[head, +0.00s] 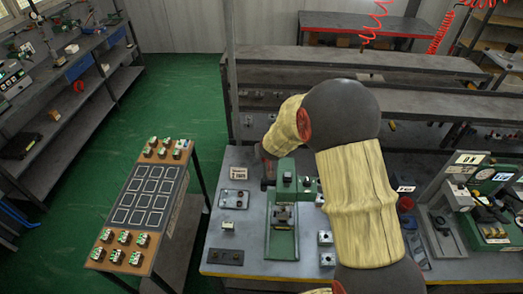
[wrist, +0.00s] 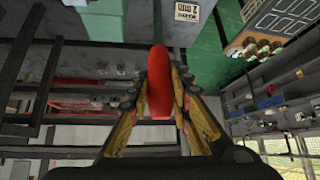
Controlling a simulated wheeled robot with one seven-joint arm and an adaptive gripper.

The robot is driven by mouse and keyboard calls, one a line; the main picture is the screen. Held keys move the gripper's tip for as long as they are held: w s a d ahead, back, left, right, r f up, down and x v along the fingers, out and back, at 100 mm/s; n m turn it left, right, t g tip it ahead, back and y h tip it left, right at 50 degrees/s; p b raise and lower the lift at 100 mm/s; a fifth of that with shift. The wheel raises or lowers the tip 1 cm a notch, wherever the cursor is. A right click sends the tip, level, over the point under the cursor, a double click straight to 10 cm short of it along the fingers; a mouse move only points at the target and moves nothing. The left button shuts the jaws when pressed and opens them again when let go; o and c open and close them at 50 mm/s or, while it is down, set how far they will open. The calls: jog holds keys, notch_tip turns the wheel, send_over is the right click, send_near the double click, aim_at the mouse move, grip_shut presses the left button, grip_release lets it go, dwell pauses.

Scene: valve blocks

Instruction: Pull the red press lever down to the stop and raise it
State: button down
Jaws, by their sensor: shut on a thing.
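The green press (head: 283,240) stands on the grey workbench in the head view, with a dark block on its base. In the wrist view the red lever (wrist: 158,98) stands upright in the picture between the two fingers of my gripper (wrist: 160,72). The fingers touch it from both sides and are shut on it.
A small plate (head: 235,199) and a sign (head: 239,173) are left of the press. Small blocks (head: 326,238) lie to its right. A fixture with a green base (head: 493,233) stands at far right. A side table (head: 119,258) with several small parts is at left, with green floor beyond.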

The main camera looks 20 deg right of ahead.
jog(key=shift+w+r, duration=0.1)
jog(key=shift+r, duration=0.05)
jog(key=c, duration=2.1)
grip_release()
jog(key=shift+o, duration=1.3)
jog(key=shift+w+d, duration=0.1)
jog(key=shift+w, duration=0.1)
jog(key=shift+o, duration=1.1)
jog(key=shift+s, duration=0.15)
jog(key=shift+f, duration=0.2)
jog(key=v, duration=1.2)
